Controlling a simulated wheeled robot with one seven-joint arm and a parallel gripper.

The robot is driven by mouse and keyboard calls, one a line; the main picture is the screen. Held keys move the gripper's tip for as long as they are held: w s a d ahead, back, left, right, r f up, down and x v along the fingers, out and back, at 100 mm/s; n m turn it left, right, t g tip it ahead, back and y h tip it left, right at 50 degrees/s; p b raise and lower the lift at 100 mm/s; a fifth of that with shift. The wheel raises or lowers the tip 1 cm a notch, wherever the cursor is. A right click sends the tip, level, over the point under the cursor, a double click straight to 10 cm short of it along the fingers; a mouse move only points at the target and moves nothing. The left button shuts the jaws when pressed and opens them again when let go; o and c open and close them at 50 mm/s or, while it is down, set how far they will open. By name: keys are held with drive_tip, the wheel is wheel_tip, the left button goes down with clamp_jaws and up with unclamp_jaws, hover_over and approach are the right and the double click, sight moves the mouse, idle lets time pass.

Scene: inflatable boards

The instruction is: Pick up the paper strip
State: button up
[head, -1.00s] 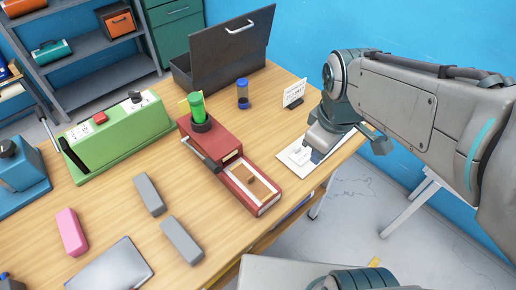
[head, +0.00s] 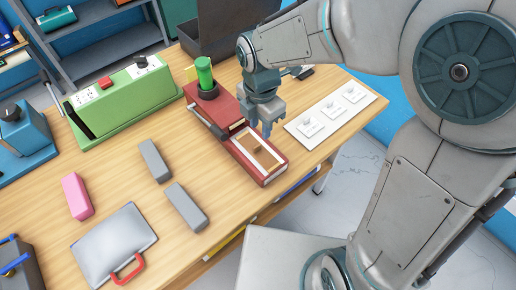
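A red device (head: 272,178) lies on the table, with a green cylinder (head: 205,72) standing at its far end. In its pale recess lies a small tan-brown piece (head: 257,158), which may be the paper strip; I cannot tell for sure. My gripper (head: 261,127) points down just above the far part of this recess. Its fingers look apart, with nothing seen between them. The gripper hides part of the device's right side.
A white panel (head: 305,143) with three small raised pieces lies to the right, near the table edge. A green machine (head: 125,98), grey blocks (head: 186,207), a pink block (head: 77,196) and a silver case (head: 112,245) are to the left. A dark open box (head: 215,30) stands behind.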

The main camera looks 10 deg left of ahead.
sight(259, 145)
wheel_tip(259, 145, down, 4)
drive_tip(key=shift+r, duration=0.2)
drive_tip(key=shift+w+a+f, duration=0.1)
drive_tip(key=shift+w+f, duration=0.1)
drive_tip(key=shift+f, duration=1.05)
drive_tip(key=shift+w+a+f, duration=0.1)
drive_tip(key=shift+w+f, duration=0.05)
drive_tip(key=shift+f, duration=1.1)
clamp_jaws()
